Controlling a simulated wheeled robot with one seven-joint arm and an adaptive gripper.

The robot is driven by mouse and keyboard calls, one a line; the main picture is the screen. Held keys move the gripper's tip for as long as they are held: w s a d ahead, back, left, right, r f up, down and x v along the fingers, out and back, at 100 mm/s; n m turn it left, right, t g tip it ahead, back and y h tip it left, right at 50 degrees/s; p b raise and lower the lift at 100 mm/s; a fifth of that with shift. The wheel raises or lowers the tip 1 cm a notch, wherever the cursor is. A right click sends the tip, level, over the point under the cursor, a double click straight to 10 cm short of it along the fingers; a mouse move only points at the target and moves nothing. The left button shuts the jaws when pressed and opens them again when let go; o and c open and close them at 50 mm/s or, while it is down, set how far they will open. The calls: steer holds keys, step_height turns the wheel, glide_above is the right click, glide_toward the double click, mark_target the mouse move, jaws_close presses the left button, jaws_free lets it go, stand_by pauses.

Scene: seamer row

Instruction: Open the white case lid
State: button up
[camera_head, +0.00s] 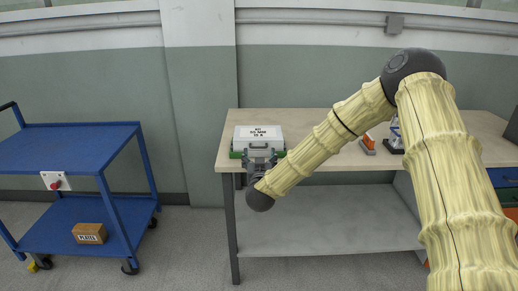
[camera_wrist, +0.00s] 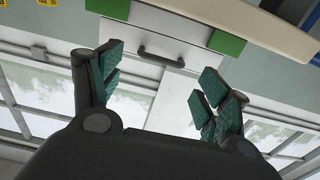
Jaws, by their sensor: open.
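The white case (camera_head: 258,132) stands near the left end of the bench top, with a printed label and green parts low at its sides. Its lid looks shut. In the wrist view, the case front (camera_wrist: 180,24) shows a dark bar handle (camera_wrist: 162,56) and green corners. My gripper (camera_head: 259,157) is in front of the case at about the handle's height. In the wrist view my gripper (camera_wrist: 155,76) is open and empty, with its green-padded fingers apart on either side of the handle. I see no contact, and the exact gap is unclear.
The bench (camera_head: 310,124) has free top surface right of the case. A small orange-and-grey item (camera_head: 368,144) stands farther right, partly near my arm. A blue cart (camera_head: 80,150) stands at the left with a cardboard box (camera_head: 90,233) on its lower shelf. A wall is behind.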

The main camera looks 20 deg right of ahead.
mark_target(258, 139)
steer(key=x, duration=0.6)
steer(key=shift+w+f+p, duration=0.1)
steer(key=shift+w+p, duration=0.2)
jaws_close()
